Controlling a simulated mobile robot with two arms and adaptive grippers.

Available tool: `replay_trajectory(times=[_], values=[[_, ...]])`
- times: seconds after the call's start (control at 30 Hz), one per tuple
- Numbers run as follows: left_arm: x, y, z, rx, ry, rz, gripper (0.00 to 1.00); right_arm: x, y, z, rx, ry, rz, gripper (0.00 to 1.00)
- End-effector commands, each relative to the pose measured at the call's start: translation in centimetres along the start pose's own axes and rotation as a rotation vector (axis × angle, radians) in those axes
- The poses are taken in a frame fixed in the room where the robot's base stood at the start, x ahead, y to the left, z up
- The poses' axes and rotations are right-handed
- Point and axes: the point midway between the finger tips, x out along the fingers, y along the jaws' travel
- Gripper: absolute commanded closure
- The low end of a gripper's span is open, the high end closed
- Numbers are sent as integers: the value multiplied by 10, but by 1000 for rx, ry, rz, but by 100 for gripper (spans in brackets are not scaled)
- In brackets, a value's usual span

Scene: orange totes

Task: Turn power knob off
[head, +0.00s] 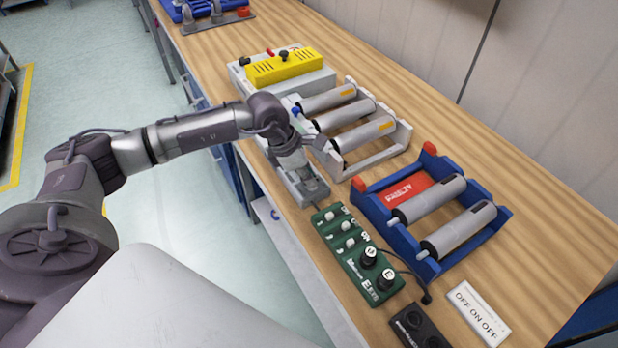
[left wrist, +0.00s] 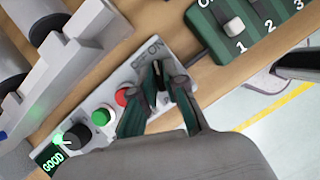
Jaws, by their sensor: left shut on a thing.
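The power knob (left wrist: 162,84) is a small dark piece near the OFF/ON marks on a light grey panel (left wrist: 131,76) in the left wrist view. My left gripper (left wrist: 160,88) is shut on it, its green-padded fingers at either side and covering most of it. In the head view my left gripper (head: 311,183) is lowered over the near end of the grey panel, and the knob is hidden there. The knob's exact setting cannot be read. My right gripper is not in view.
A green switch box (head: 357,262) stands close by. Blue (head: 380,205) and grey (head: 394,146) racks hold rollers.

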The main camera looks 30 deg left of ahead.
Motion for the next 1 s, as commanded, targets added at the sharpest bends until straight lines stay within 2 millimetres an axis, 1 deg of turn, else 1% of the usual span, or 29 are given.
replay_trajectory(times=[0.03, 0.27, 0.8, 1.0], values=[[2, 0, -1, -38, -2, 19, 100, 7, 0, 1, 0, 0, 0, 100], [4, -2, -1, -240, -2, 102, 100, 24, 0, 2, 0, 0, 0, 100], [4, -4, 1, -713, -4, 299, 100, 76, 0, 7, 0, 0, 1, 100], [4, -4, 3, -872, -4, 363, 100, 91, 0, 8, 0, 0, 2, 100]])
